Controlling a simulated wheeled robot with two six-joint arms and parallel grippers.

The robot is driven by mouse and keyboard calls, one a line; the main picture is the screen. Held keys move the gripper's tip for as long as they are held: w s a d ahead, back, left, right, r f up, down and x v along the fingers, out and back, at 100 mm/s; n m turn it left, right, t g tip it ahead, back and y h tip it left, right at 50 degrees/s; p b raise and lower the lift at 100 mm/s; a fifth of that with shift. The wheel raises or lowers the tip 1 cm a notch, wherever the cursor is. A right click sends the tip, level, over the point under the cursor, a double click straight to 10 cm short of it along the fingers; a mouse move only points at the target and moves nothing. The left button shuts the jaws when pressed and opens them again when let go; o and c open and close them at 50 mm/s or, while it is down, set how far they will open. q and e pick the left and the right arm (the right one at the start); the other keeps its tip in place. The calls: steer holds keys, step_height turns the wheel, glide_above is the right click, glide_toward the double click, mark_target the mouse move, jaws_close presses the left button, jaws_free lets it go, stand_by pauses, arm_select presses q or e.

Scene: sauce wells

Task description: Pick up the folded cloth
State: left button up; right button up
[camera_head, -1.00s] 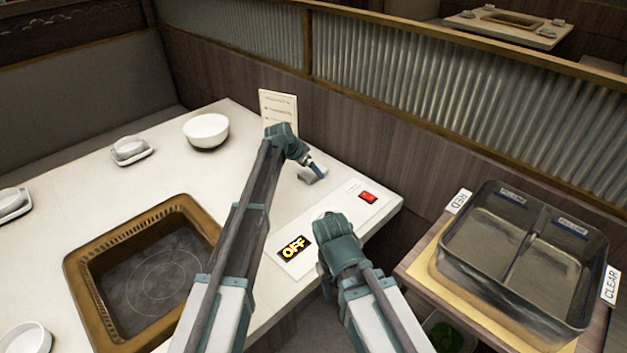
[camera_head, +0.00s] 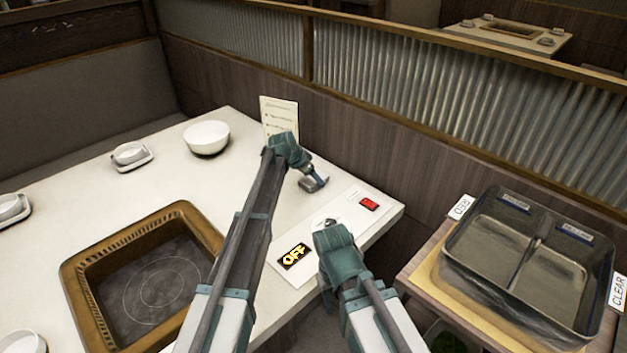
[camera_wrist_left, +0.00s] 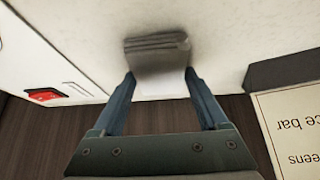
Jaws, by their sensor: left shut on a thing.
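The folded cloth is a small grey, layered, flat bundle. It shows in the left wrist view (camera_wrist_left: 157,52) between the blue fingertips, and in the head view (camera_head: 309,186) it is small and partly covered by the fingers. My left gripper (camera_head: 315,180) is shut on the cloth near the table's back edge; its two fingers (camera_wrist_left: 159,76) show on either side of it. Whether the cloth touches the table is hard to tell. My right gripper (camera_head: 328,228) is low over the table's front edge by the control panel; its fingers are mostly hidden by its wrist.
A menu card (camera_head: 279,117) stands behind my left gripper. A white bowl (camera_head: 206,138), a grill (camera_head: 150,285) and a two-part sauce container (camera_head: 530,262) are around.

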mark_target(312, 179)
arm_select(q)
steer(key=shift+r, duration=0.1)
step_height(312, 179, up, 3)
steer(key=p, duration=0.2)
steer(key=shift+f+p, duration=0.2)
steer(key=shift+p, duration=0.15)
steer(key=shift+r+p, duration=0.45)
steer(key=s+a, duration=0.1)
steer(key=s, duration=0.4)
steer(key=s+a+r+p, duration=0.1)
steer(key=s+a, duration=0.1)
steer(key=s, duration=0.3)
steer(key=s+a, duration=0.2)
steer(key=s, duration=0.3)
steer(key=shift+s+a+r, duration=0.1)
steer(key=shift+s+r, duration=0.05)
steer(key=shift+r, duration=0.05)
steer(key=o, duration=0.7)
steer(key=c, duration=0.5)
steer(key=shift+c, duration=0.2)
